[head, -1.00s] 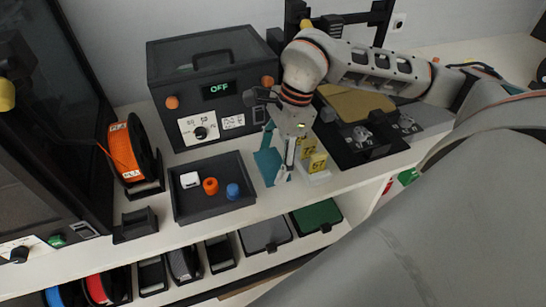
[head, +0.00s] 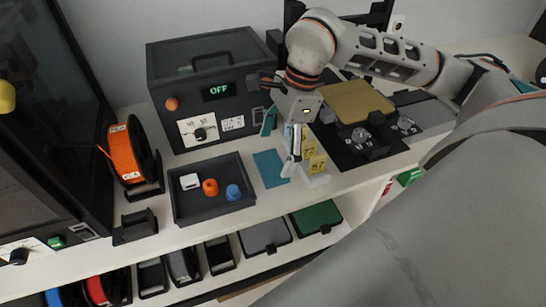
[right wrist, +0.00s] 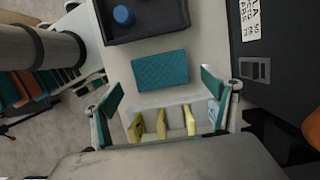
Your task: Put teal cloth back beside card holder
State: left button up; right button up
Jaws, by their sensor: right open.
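The teal cloth (head: 270,168) lies flat on the bench between the dark tray and the card holder. It also shows whole in the right wrist view (right wrist: 160,71). The white card holder (head: 318,181) stands just right of the cloth, with yellow cards upright in it. In the right wrist view the card holder (right wrist: 172,126) sits between my spread fingers. My right gripper (head: 280,152) is open and empty, above the card holder and the cloth's near side. Its teal fingertips (right wrist: 162,91) are wide apart. My left gripper is in neither view.
A dark tray (head: 181,211) with a white block, an orange ring and a blue piece is left of the cloth. A dark box (head: 165,72) reading OFF stands behind. An orange spool (head: 128,152) is at left. A black device (head: 360,152) is to the right.

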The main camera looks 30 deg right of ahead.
jog(key=v, duration=0.8)
jog(key=shift+r, duration=0.25)
jog(key=shift+s, duration=0.1)
